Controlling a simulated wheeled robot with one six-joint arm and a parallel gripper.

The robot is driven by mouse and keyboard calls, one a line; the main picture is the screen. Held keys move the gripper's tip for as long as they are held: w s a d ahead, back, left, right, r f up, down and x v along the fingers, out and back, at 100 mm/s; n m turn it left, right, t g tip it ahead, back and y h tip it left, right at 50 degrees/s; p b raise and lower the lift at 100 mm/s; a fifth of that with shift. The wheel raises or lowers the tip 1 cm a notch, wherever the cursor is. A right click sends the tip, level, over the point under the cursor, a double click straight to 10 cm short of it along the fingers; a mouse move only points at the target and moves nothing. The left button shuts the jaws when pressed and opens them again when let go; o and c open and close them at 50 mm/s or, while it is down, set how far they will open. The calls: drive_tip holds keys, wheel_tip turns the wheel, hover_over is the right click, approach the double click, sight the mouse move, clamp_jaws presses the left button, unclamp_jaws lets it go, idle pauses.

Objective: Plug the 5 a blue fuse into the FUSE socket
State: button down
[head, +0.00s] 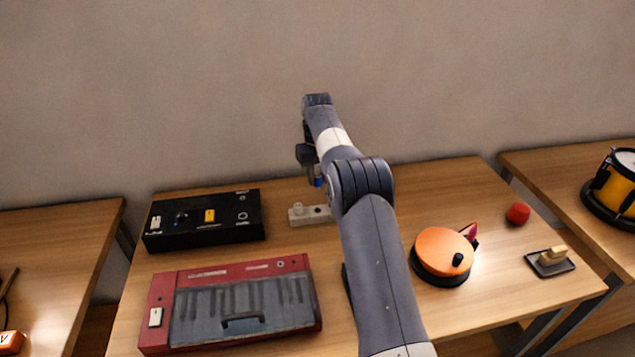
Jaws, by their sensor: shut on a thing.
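My gripper (314,172) is at the back of the middle table, partly hidden behind my own arm. It is shut on a small blue piece, the blue fuse (318,182), held below the fingers. The fuse appears just above a pale block (299,215) with a raised knob and a dark hole; I cannot tell the height gap. A black box (203,222) to the left has a white switch, a blue-lit knob, an amber part and a round socket. Its lettering is too small to read, so I cannot tell which opening is the FUSE socket.
A red box with a grey panel (232,308) lies in front of the black box. An orange round device (442,252), a red knob (518,213) and a small dark tray (560,268) are on the right. Bare wood lies between them.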

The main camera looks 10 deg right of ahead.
sight(318, 175)
drive_tip(key=shift+r+p, duration=1.85)
drive_tip(key=shift+p, duration=0.4)
wheel_tip(318, 175, up, 3)
drive_tip(key=p, duration=0.4)
drive_tip(key=shift+f, duration=0.1)
